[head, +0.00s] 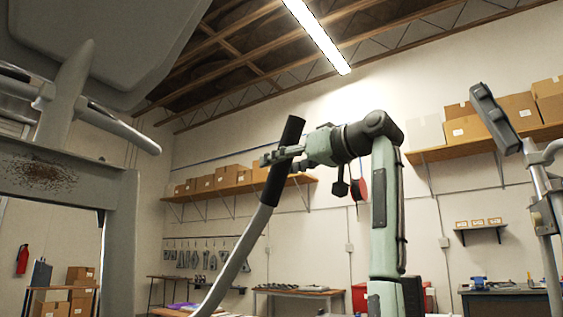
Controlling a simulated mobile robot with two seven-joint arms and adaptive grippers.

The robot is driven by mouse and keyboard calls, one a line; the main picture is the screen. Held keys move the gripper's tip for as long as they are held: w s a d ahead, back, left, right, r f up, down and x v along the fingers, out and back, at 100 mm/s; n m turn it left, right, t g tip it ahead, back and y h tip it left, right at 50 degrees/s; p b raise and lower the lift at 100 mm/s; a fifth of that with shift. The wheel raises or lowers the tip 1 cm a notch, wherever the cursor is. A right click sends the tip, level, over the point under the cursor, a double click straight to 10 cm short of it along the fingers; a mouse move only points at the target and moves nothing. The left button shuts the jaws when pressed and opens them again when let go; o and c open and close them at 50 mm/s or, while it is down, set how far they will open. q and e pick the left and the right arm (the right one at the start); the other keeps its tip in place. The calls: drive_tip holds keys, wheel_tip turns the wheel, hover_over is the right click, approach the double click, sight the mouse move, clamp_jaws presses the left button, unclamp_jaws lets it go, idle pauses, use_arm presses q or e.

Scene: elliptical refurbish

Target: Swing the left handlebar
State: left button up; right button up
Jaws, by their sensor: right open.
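A long curved grey handlebar (238,262) rises from the bottom centre of the head view and leans to the right. Its upper end has a black grip (286,135). My right gripper (281,156) reaches in from the right at the black grip, its fingers overlapping the grip at mid-height. The gripper is open; whether the fingers touch the grip cannot be told. The handlebar's lower end is out of frame. My left gripper does not show.
A large grey machine frame (75,200) with a rust patch fills the left side. A grey post (543,205) stands at the right edge, with a dark padded piece (493,118) beside it. Shelves with boxes (225,177) and workbenches line the walls behind.

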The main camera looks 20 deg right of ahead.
drive_tip(key=shift+c, duration=0.4)
clamp_jaws()
